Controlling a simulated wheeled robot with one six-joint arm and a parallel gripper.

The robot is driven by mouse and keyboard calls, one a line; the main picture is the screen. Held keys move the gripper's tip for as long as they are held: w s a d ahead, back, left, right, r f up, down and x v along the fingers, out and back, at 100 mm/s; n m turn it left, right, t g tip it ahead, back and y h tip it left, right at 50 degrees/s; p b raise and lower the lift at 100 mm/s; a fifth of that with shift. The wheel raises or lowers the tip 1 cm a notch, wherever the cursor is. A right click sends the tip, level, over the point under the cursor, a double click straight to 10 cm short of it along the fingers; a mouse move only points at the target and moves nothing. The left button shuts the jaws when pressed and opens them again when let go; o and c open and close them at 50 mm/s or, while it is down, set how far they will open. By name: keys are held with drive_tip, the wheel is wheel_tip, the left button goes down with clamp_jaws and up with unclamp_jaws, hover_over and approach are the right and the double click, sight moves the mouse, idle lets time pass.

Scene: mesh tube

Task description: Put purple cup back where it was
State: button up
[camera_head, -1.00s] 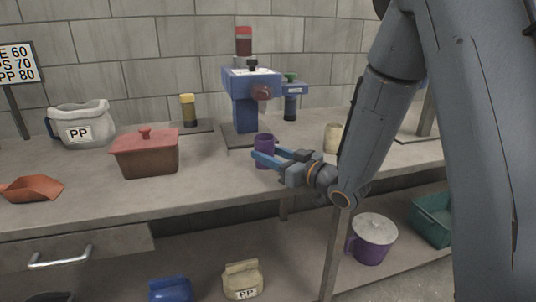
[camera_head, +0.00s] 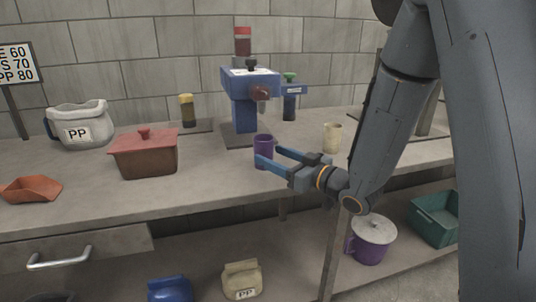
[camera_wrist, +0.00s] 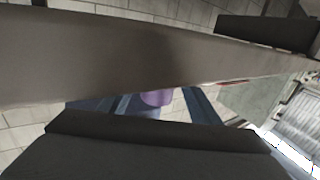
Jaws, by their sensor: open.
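The purple cup (camera_head: 263,148) stands upright on the counter, in front of the blue machine's base plate (camera_head: 238,141). My gripper (camera_head: 269,156) is open, its two blue fingers spread and pointing left at the cup. The near fingertip overlaps the cup's lower part in the head view, so I cannot tell whether it touches. In the wrist view part of the purple cup (camera_wrist: 157,97) shows between the fingers, while a large grey-brown band and dark gripper body hide much of it.
A blue machine (camera_head: 246,98) stands behind the cup. A beige cup (camera_head: 332,137) is to the right. A red lidded box (camera_head: 145,156), a PP pitcher (camera_head: 80,126) and an orange scoop (camera_head: 30,189) are left. A lidded purple pot (camera_head: 371,240) and teal bin (camera_head: 434,218) sit below.

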drive_tip(key=v, duration=0.9)
drive_tip(key=shift+d, duration=0.1)
